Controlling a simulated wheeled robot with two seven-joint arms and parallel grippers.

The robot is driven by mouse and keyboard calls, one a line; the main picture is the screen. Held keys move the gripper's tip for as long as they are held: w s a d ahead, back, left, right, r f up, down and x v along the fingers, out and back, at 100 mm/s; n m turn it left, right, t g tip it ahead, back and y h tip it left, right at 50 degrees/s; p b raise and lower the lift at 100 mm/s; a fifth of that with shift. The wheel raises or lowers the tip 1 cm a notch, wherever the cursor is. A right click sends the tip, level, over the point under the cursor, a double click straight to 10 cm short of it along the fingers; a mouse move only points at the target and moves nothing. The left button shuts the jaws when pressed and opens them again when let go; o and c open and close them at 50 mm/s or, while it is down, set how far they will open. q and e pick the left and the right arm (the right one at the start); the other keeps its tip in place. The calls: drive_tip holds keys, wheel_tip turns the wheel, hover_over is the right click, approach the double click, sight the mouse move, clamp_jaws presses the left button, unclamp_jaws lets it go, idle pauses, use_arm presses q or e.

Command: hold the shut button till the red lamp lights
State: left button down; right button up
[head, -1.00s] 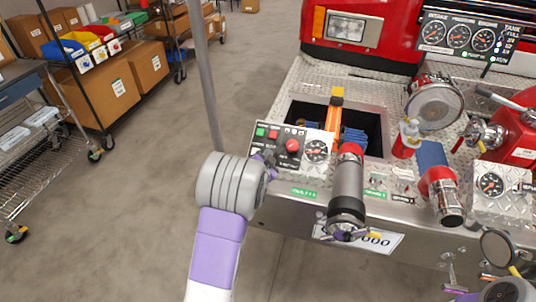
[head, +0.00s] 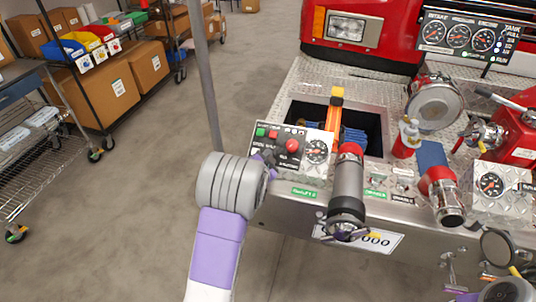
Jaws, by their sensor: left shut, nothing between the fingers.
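The control panel (head: 262,152) is a dark plate at the left corner of the truck's bumper deck. It carries a green square button (head: 261,132), a red square button (head: 273,134) and a round red knob (head: 292,146). Small dark dots sit along its upper right; I cannot make out a lit red lamp, and the labels are too small to read. My left gripper (head: 268,158) is shut and empty at the panel's lower left, mostly hidden behind my grey wrist. I cannot tell whether its tips touch a button. My right gripper does not show.
A gauge (head: 317,151) sits right of the panel. A grey cylinder with a red collar (head: 348,188) stands in front of the deck's open well. A red-and-white bottle (head: 406,139) and large capped outlets are further right. A grey pole (head: 207,80) rises left of the panel.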

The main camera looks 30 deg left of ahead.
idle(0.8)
use_arm(q)
drive_tip(key=shift+s+d+r+p, duration=0.1)
drive_tip(key=shift+s+r+p, duration=0.35)
drive_tip(key=shift+r+p, duration=0.25)
drive_tip(key=shift+r, duration=0.1)
drive_tip(key=r+p, duration=0.1)
drive_tip(key=s+r+p, duration=0.1)
drive_tip(key=r, duration=0.1)
drive_tip(key=s+r+p, duration=0.1)
drive_tip(key=shift+s+d+r, duration=0.15)
drive_tip(key=shift+s+d, duration=0.1)
drive_tip(key=shift+d, duration=0.05)
idle(0.4)
